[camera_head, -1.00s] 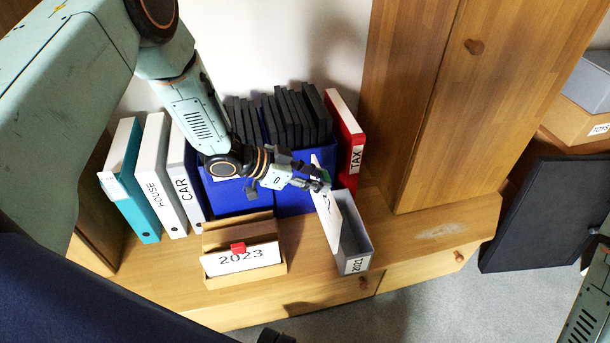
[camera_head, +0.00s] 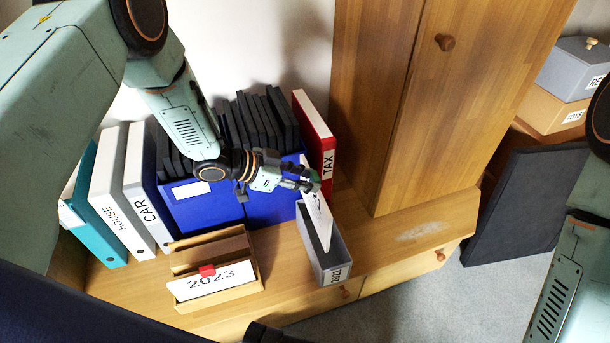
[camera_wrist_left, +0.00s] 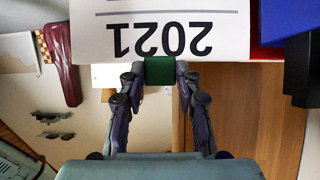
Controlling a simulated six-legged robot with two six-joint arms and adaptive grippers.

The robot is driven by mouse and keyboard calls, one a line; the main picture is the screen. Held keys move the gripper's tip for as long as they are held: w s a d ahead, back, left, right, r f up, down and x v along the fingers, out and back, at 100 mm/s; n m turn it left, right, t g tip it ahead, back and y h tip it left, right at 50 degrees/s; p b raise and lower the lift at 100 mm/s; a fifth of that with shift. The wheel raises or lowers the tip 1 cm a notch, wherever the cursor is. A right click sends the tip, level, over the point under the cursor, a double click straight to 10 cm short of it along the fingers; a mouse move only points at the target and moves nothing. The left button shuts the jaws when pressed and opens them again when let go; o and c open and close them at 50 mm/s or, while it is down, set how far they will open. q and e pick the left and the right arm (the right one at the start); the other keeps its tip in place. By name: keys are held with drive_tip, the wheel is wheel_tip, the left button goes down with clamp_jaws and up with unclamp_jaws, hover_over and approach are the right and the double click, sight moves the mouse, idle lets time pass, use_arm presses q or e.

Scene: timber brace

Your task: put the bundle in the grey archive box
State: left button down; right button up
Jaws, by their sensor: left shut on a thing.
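The bundle (camera_head: 319,217) is a white sheaf marked 2021, with a green clip at its top edge. My left gripper (camera_head: 313,181) is shut on it at the clip; in the left wrist view the fingers (camera_wrist_left: 160,85) close on the green clip (camera_wrist_left: 160,71) and the 2021 label (camera_wrist_left: 160,38) reads upside down. The bundle hangs steeply over the opening of the grey archive box (camera_head: 334,273), also marked 2021. Its lower edge overlaps the opening; I cannot tell how deep it sits. My right gripper is out of view.
A wooden holder (camera_head: 183,307) with a 2023 sheaf and red clip stands left of the box. Behind are blue boxes (camera_head: 208,211) of dark folders and a red TAX binder (camera_head: 318,140). HOUSE and CAR binders (camera_head: 140,195) stand left. A wooden cabinet (camera_head: 395,120) rises at right.

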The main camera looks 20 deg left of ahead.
use_arm(q)
drive_tip(key=shift+w, duration=0.1)
drive_tip(key=shift+d, duration=0.1)
wheel_tip(320, 180, down, 5)
drive_tip(key=b, duration=0.3)
drive_tip(key=shift+r, duration=0.1)
drive_tip(key=shift+p, duration=0.35)
idle(1.1)
idle(0.4)
